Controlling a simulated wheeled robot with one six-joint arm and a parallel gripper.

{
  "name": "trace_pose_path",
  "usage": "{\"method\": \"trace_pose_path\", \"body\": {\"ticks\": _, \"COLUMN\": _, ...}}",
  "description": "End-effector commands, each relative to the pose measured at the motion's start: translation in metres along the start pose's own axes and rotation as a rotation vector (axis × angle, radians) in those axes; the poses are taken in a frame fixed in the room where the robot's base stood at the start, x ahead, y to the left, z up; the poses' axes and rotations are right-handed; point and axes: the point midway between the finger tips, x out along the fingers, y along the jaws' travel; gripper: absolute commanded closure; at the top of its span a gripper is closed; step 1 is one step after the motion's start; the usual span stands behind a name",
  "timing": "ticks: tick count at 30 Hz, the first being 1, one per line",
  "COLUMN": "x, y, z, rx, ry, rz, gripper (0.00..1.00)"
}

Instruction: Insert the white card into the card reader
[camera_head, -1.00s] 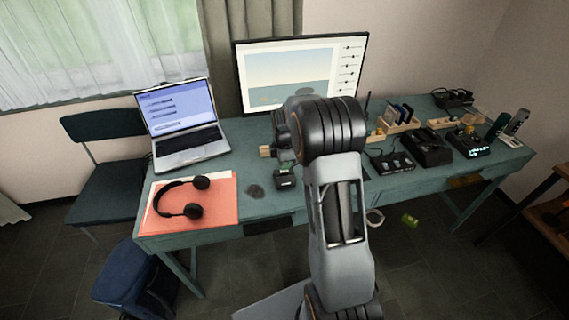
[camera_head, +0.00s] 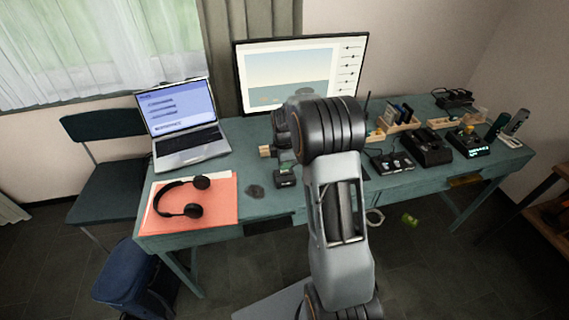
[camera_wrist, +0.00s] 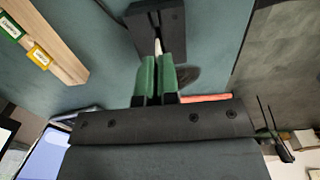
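In the wrist view my gripper (camera_wrist: 158,75) has its two green-padded fingers close together, with a thin white edge, the white card (camera_wrist: 158,46), between their tips. The card is seen nearly edge-on and points at the black card reader (camera_wrist: 172,22) just beyond. I cannot tell whether its far edge is in the reader's slot.
A wooden rack (camera_wrist: 62,55) with green and yellow labels lies to the left in the wrist view. On the table (camera_head: 225,212) are headphones (camera_head: 192,211) on an orange folder, a laptop (camera_head: 188,140), a monitor (camera_head: 262,72) and, at right, several black devices and card racks.

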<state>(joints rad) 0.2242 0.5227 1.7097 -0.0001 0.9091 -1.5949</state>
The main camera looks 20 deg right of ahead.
Motion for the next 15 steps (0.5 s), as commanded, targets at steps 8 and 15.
{"method": "trace_pose_path", "body": {"ticks": 8, "x": 0.0029, "y": -0.0001, "z": 0.0, "rx": 0.0, "ry": 0.0, "rz": 0.0, "gripper": 1.0}}
{"method": "trace_pose_path", "body": {"ticks": 15, "x": 0.009, "y": -0.0001, "z": 0.0, "rx": 0.0, "ry": 0.0, "rz": -0.001, "gripper": 1.0}}
